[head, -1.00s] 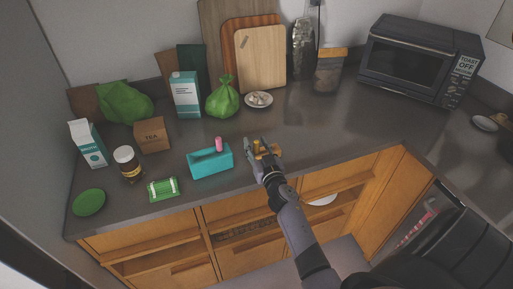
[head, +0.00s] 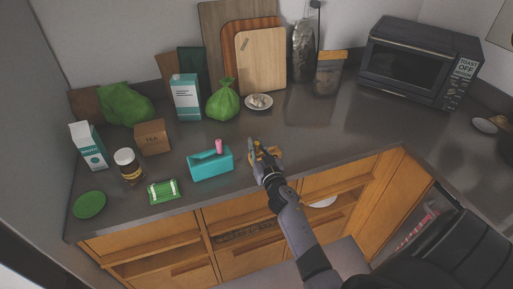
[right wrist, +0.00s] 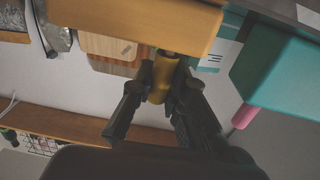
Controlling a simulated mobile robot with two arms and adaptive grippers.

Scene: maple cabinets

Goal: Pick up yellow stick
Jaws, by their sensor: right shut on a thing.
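The yellow stick (right wrist: 160,84) is a short thick cylinder in the right wrist view. It sits between the fingers of my right gripper (right wrist: 163,92), which is shut on it. A thin grey shaft joins its end to an orange-yellow block (right wrist: 135,22). In the head view my right gripper (head: 261,152) is low over the counter, right of the teal box. Part of the orange-yellow block (head: 275,150) shows beside the fingers, and the stick is mostly hidden there. I cannot tell whether the block touches the counter. My left gripper is not in view.
A teal box (head: 211,166) with a pink stick (head: 219,146) stands close on the left. A plate (head: 259,102), green bag (head: 222,102) and cutting boards (head: 262,62) are behind. A microwave (head: 417,62) stands at the back right. The counter right of the gripper is clear.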

